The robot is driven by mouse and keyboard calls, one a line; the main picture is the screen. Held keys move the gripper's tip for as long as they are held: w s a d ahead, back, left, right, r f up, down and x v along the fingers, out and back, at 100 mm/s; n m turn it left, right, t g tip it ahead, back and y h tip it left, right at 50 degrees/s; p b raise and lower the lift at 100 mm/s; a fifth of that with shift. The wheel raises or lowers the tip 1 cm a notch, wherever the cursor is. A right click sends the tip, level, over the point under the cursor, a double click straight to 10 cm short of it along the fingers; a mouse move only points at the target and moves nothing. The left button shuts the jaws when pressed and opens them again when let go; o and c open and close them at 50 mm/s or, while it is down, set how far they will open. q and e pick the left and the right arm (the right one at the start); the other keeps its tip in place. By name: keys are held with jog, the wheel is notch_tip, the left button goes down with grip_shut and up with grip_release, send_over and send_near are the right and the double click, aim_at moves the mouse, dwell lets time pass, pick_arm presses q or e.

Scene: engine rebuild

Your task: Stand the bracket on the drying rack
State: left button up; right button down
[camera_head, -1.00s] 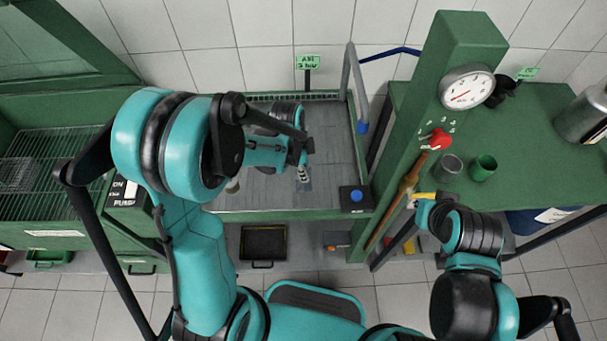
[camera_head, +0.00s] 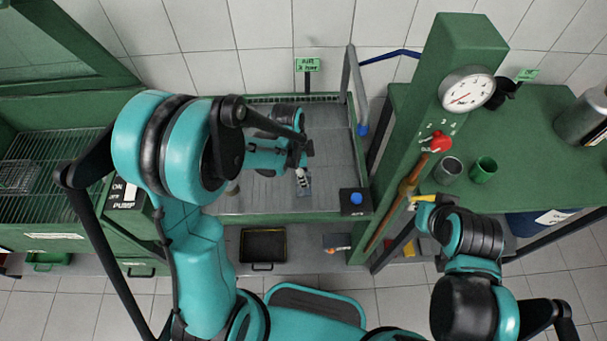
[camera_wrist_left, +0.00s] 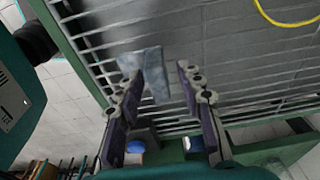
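The bracket, a grey-blue metal plate with an angled lower part, is on the slatted drying rack (camera_wrist_left: 225,92) in the left wrist view (camera_wrist_left: 155,72). In the head view the bracket (camera_head: 304,184) is small, near the front of the rack floor (camera_head: 335,150). My left gripper (camera_wrist_left: 160,74) is open, its two dark fingers apart. The bracket is just beyond and between the fingertips, nearer the left finger, which overlaps its edge in the picture. I cannot tell whether they touch.
A black box with a blue button (camera_head: 356,197) stands at the rack's front right corner. A green post with a gauge (camera_head: 467,88) rises right of it. A wire-mesh basin (camera_head: 45,160) is at the left. The rack's right half is clear.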

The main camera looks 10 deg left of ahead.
pick_arm(q)
jog(key=r+p, duration=0.1)
jog(key=r, duration=0.2)
jog(key=a+r+p, duration=0.1)
jog(key=r, duration=0.3)
jog(key=r+p, duration=0.1)
jog(key=r, duration=0.2)
jog(key=shift+s+a+r, duration=0.2)
jog(key=shift+s+a, duration=0.05)
jog(key=s+a+r+n+t+y, duration=0.1)
jog(key=s+a+r+n+t, duration=0.3)
jog(key=s+r+n, duration=0.5)
jog(key=s+n+t, duration=0.2)
jog(key=n, duration=0.3)
jog(key=shift+r+n+t+y, duration=0.15)
jog(key=shift+n+t+y, duration=0.25)
notch_tip(320, 180, down, 6)
jog(key=b, duration=0.6)
jog(key=shift+f, duration=0.25)
